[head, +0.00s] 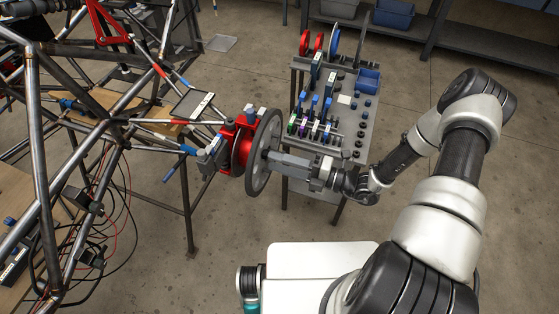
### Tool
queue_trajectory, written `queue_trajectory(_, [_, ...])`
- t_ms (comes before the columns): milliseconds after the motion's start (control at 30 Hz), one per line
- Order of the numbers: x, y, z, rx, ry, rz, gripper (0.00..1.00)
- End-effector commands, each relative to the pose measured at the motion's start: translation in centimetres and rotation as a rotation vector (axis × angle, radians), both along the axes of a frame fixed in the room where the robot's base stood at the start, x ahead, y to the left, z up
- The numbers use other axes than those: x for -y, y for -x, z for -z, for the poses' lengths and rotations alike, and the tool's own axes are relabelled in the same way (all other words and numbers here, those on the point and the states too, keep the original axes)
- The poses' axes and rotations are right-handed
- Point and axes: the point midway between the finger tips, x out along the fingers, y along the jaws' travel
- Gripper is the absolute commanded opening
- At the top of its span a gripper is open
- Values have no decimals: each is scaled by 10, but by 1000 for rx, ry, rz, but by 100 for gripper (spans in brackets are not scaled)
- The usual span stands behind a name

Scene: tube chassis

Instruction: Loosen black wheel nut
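A grey disc-like wheel part (256,172) stands upright at the chassis's right side, in front of a red hub part (240,150). My gripper (277,160) reaches in from the right, level with the hub, with its fingers pointing left at the wheel's centre. A small dark piece (267,154) shows between the fingertips and the wheel centre; it may be the black wheel nut. The fingertips are at or very near this piece. Whether they are closed on it is too small to tell, and the far finger is largely hidden.
The tube chassis (98,130) fills the left, with loose cables below it. A grey tool trolley (345,150) with colourful tools and small parts stands close behind my gripper. Shelving (490,45) runs along the back right. Open concrete floor lies below the wheel.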

Motion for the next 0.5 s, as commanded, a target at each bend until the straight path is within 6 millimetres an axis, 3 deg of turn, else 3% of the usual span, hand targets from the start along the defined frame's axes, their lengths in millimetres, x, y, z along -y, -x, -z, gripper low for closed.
queue_trajectory(500, [1,-3,-4,-29,-12,0,31])
